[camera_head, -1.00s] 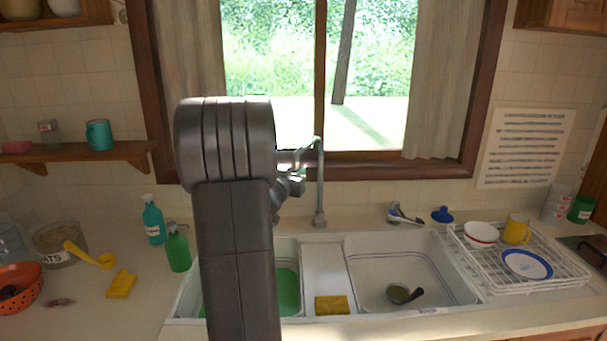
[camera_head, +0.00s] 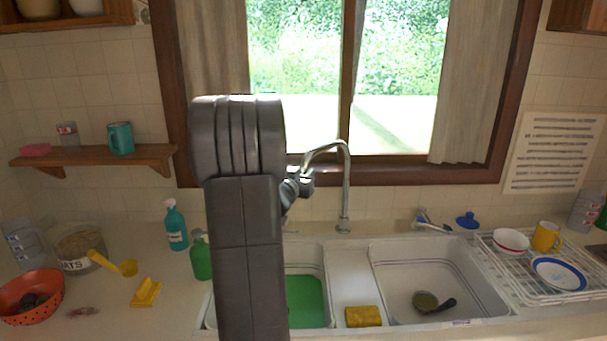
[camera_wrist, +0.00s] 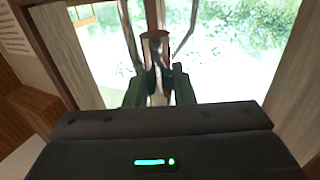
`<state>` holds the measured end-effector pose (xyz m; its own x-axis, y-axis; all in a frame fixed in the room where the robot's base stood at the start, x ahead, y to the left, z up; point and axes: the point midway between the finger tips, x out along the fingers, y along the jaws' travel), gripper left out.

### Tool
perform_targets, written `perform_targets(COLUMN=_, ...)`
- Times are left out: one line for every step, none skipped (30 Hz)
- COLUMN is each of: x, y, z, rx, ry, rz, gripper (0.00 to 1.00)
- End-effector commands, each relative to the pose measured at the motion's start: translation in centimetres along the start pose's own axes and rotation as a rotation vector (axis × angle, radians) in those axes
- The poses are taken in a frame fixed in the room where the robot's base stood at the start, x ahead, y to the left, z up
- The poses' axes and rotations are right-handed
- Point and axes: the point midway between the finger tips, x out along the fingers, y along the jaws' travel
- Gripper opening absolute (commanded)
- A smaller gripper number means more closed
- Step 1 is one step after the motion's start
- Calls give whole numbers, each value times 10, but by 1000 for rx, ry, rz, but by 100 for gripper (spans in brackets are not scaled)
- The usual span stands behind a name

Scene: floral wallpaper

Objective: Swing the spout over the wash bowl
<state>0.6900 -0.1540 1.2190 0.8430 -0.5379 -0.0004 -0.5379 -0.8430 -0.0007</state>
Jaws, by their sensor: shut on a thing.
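The chrome spout (camera_head: 346,185) rises behind the divider between the two basins and arches over to the left. Its free end is at my gripper (camera_head: 300,184), which is partly hidden behind my arm. In the wrist view, my gripper (camera_wrist: 158,82) is shut on the spout (camera_wrist: 155,50), with the metal pipe between its two dark fingers. The green wash bowl (camera_head: 306,300) sits in the left basin, its left part hidden by my arm. The spout end appears above and behind the bowl in the picture; I cannot tell whether it is directly over it.
The right basin (camera_head: 400,262) holds a small pan (camera_head: 427,302). A yellow sponge (camera_head: 363,316) lies on the divider. Bottles (camera_head: 176,226) stand left of the sink. A dish rack (camera_head: 508,275) is at right. The window (camera_head: 390,130) is close behind the spout.

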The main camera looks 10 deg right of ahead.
Motion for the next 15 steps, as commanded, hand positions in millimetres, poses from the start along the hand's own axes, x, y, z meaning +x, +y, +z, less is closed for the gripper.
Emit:
perform_targets(x=0, y=-2, z=-2, rx=1, ry=3, rz=-4, gripper=0)
perform_targets(x=0, y=-2, z=-2, rx=1, ry=3, rz=-4, gripper=0)
perform_targets(x=0, y=-2, z=-2, rx=2, ry=3, rz=-5, gripper=0)
perform_targets(x=0, y=-2, z=-2, rx=2, ry=3, rz=-5, gripper=0)
perform_targets(x=0, y=-2, z=-2, rx=2, ry=3, rz=-5, gripper=24)
perform_targets(x=0, y=-2, z=-2, rx=1, ry=3, rz=-5, gripper=32)
perform_targets(x=0, y=-2, z=-2, rx=1, ry=3, rz=-4, gripper=38)
perform_targets(x=0, y=-2, z=-2, rx=1, ry=3, rz=-4, gripper=43)
perform_targets(x=0, y=-2, z=-2, rx=1, ry=3, rz=-4, gripper=43)
perform_targets(x=0, y=-2, z=-2, rx=1, ry=2, rz=-4, gripper=43)
perform_targets(x=0, y=-2, z=-2, rx=1, ry=2, rz=-3, gripper=43)
perform_targets(x=0, y=-2, z=-2, rx=1, ry=2, rz=-3, gripper=43)
perform_targets(x=0, y=-1, z=-1, rx=1, ry=2, rz=-3, gripper=43)
perform_targets(x=0, y=-1, z=-1, rx=1, ry=2, rz=-3, gripper=43)
perform_targets(x=0, y=-1, z=-1, rx=1, ry=2, rz=-3, gripper=43)
